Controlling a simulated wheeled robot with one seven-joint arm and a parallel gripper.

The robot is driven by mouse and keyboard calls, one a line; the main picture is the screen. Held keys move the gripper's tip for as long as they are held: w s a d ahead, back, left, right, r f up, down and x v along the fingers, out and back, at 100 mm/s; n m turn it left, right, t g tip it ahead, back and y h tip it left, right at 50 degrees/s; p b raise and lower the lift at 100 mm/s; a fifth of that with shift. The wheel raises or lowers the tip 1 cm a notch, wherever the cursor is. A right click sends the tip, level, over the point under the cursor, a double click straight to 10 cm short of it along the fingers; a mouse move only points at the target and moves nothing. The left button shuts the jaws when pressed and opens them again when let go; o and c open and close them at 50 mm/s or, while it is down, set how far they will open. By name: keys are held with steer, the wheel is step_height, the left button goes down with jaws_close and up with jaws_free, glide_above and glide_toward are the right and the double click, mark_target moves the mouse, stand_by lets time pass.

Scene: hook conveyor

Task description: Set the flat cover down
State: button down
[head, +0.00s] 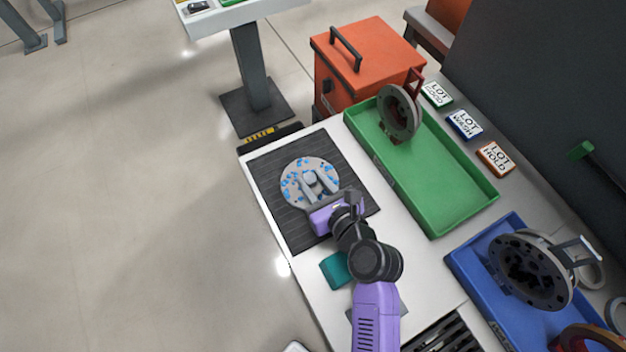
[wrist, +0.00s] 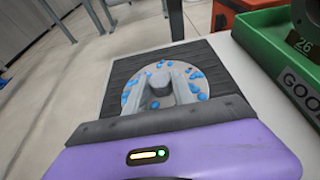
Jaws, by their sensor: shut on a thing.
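The flat cover (head: 296,177) is a round grey disc with blue patches and a raised hub in its middle. It is over the dark ribbed mat (head: 270,214) at the table's left end; I cannot tell whether it touches the mat. My gripper (head: 313,181) is shut on the cover's hub, with one finger on each side. In the wrist view the cover (wrist: 200,82) lies flat beyond my gripper (wrist: 161,92), and its near part is hidden by the fingers and palm.
A green tray (head: 437,192) right of the mat holds a flanged part (head: 398,112). A blue tray (head: 478,270) at the lower right holds a dark flanged part (head: 531,270). A teal block (head: 335,270) lies near the front edge. An orange box (head: 365,72) stands behind.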

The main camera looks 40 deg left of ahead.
steer(key=c, duration=1.1)
jaws_free()
steer(key=shift+f, duration=0.1)
steer(key=shift+r, duration=0.2)
steer(key=v, duration=1.2)
